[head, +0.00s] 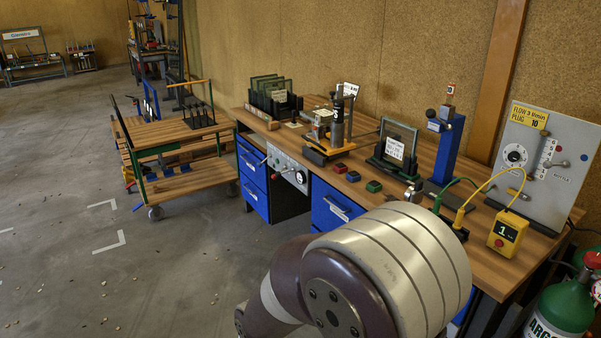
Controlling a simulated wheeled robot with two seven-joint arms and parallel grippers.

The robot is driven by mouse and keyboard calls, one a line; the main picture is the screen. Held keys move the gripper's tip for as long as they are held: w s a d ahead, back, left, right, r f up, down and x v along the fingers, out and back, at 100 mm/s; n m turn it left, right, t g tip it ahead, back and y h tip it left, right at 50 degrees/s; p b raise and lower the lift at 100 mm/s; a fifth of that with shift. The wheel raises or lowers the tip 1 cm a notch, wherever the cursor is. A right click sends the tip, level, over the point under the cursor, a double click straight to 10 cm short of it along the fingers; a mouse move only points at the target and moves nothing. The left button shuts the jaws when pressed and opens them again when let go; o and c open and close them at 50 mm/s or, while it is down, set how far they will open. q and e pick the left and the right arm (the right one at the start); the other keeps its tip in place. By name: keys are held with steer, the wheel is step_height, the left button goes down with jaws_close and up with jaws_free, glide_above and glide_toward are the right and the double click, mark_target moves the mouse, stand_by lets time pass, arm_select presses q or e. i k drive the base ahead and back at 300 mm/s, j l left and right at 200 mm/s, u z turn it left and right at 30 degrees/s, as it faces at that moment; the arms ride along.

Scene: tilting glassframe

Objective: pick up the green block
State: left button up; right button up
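The green block (373,186) is small and dark green, and sits near the front edge of the wooden workbench. A blue block (353,176) and a red block (340,168) lie in a row to its left. My arm's large rounded link fills the lower middle of the head view, in front of the bench. Neither of my grippers shows in this view.
Just right of the green block are small metal fittings (413,191) and a blue post stand (446,148). Behind it stands a framed glass pane (398,142). A wooden cart (172,133) stands left; the floor before it is mostly clear.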

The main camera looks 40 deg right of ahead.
mark_target(374, 186)
steer(key=i+z, duration=0.25)
steer(key=i, duration=0.3)
steer(key=i+j+z, duration=0.1)
steer(key=i+z, duration=0.2)
steer(key=i, duration=0.25)
steer(key=i+j+z, duration=0.25)
steer(key=i, duration=0.3)
steer(key=i+l+z, duration=0.15)
steer(key=z, duration=0.25)
steer(key=i+z, duration=0.65)
steer(key=z, duration=0.2)
steer(key=i+j+z, duration=0.1)
steer(key=i+z, duration=0.15)
steer(key=z, duration=0.15)
steer(key=i+j+z, duration=0.15)
steer(key=z, duration=0.25)
steer(key=i+j+z, duration=0.1)
steer(key=i+z, duration=0.3)
steer(key=i+j+z, duration=0.25)
steer(key=i+z, duration=0.15)
